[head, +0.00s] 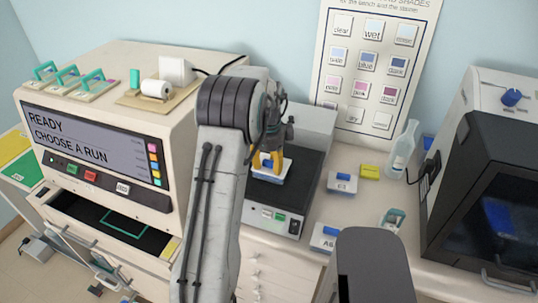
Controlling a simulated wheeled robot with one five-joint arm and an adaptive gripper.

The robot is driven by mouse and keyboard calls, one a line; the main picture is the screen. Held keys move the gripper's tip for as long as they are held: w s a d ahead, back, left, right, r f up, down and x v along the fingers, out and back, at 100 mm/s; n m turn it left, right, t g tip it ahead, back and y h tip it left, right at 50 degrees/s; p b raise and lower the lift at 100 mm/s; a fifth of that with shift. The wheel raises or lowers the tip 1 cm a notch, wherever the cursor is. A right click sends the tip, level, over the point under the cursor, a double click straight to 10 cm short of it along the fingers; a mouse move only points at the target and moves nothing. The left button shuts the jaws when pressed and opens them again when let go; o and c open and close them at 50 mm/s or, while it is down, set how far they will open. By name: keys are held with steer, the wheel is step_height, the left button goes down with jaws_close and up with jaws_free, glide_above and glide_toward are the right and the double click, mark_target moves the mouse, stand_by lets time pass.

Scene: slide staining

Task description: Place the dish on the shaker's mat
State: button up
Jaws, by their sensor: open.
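The shaker is a grey unit with a dark mat (303,180) on top and small buttons on its front. A white dish with a blue top part (271,175) is at the mat's left part and looks to be resting on it. My gripper (267,163), with yellow-orange fingers, is right over this dish, one finger toward each side of its upper part. It is open. My arm hides the left part of the shaker. Whether the fingers touch the dish cannot be told.
Similar white and blue dishes, one marked E1 (342,183) and another (324,238), stand right of the shaker. A stainer (92,140) stands left, a dark-fronted cabinet (490,190) right.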

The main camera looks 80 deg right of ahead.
mark_target(269, 162)
step_height(269, 162, up, 2)
steer(key=shift+r+b, duration=0.2)
steer(key=shift+b, duration=0.4)
steer(key=shift+r+b, duration=0.3)
steer(key=shift+b, duration=0.3)
step_height(269, 162, up, 9)
steer(key=b, duration=0.4)
steer(key=shift+w+a, duration=0.15)
steer(key=shift+a, duration=0.25)
